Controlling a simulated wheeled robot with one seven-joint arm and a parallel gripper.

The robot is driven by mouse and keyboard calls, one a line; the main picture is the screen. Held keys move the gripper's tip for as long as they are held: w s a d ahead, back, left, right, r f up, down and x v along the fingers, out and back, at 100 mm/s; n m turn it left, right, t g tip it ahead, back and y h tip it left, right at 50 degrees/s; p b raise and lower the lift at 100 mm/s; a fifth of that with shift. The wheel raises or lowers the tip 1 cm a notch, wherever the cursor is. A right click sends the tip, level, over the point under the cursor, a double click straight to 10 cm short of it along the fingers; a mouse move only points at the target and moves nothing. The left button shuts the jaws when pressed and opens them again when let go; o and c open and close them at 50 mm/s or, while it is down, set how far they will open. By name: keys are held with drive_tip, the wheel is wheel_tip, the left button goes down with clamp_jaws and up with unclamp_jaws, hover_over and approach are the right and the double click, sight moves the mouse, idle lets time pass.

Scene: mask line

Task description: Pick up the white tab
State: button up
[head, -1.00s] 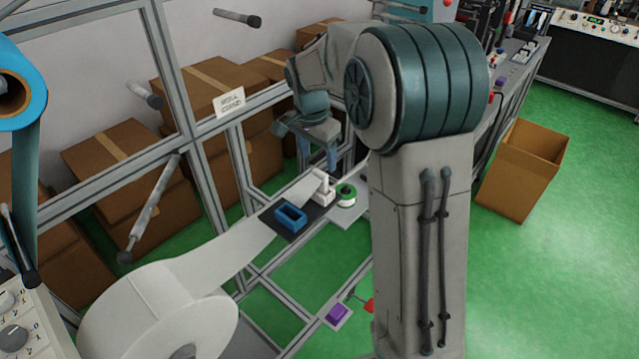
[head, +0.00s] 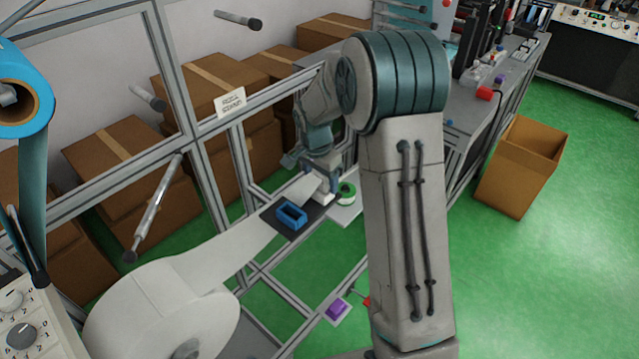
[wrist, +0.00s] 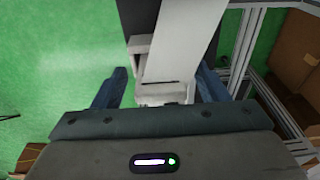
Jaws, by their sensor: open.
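The white tab (head: 322,199) is a small white block with an upright part, at the far end of the dark plate (head: 268,214) in the head view. My gripper (head: 325,178) is directly above it and hides its upper part. In the wrist view the white tab (wrist: 160,92) lies between the two blue fingers of my gripper (wrist: 160,88), which are open. Gaps show on both sides, so the fingers do not clasp it. Where the tab ends and the white strip begins is hard to tell in the wrist view.
A white fabric strip (head: 232,244) runs from a large roll (head: 140,305) to the plate. A blue rectangular frame (head: 291,215) sits on the plate. A green-and-white spool (head: 346,193) stands close right of the tab. Metal framing (head: 200,150) and cardboard boxes lie behind.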

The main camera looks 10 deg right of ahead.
drive_tip(key=c, duration=1.1)
drive_tip(key=shift+o, duration=0.2)
